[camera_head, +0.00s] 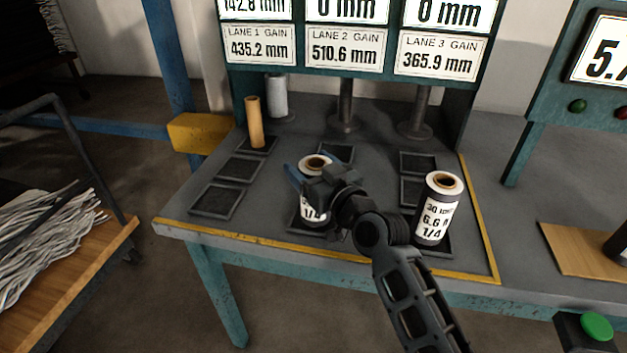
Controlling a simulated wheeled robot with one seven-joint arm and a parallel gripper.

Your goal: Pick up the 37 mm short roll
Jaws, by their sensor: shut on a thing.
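A dark roll with a white label (310,213) stands upright at the front of the middle lane, over a black square tray (296,226). Its pale top and brown core show, but my gripper hides much of its side. Only "1/4" can be partly read on its label, so its size cannot be told. My gripper (312,174) is shut on this roll, with a blue finger at its left side. I cannot tell whether the roll rests on the tray or is just above it. A similar labelled roll (437,210) stands upright in the right lane, apart from my gripper.
A bare tan core (254,122) stands on the far-left tray. A grey-white roll (277,97) stands behind it. Empty trays (216,202) line the left lane. Dark posts (346,105) stand below the sign panel (345,48). A yellow strip (270,243) edges the table front.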

